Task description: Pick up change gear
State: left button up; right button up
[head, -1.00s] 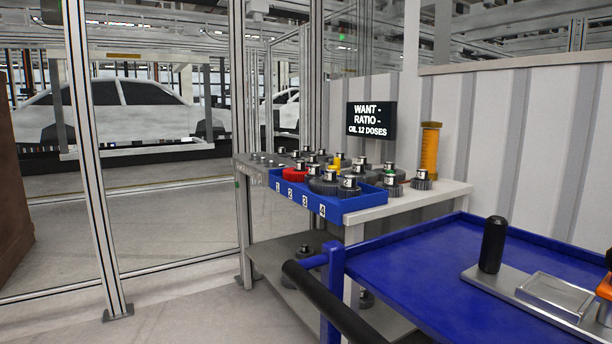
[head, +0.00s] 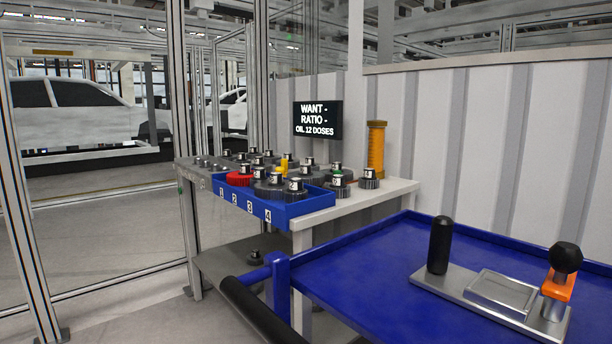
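Several gears stand in and behind a blue tray (head: 291,212) with slots numbered 1 to 4, on a light bench (head: 392,188). Neither of my grippers is in view.
A blue cart (head: 362,268) with a black handle (head: 262,312) stands in front of the bench. It carries a metal fixture (head: 466,292) with a black grip and an orange lever (head: 558,286). Floor (head: 110,262) is clear at left.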

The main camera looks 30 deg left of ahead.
aim_at(241, 178)
jog(key=i+j+z, duration=0.1)
jog(key=j+z, duration=0.3)
jog(key=j, duration=0.4)
jog(key=j+z, duration=0.35)
jog(key=j, duration=0.45)
jog(key=k+j+z, duration=0.1)
jog(key=j+z, duration=0.3)
jog(key=j, duration=0.4)
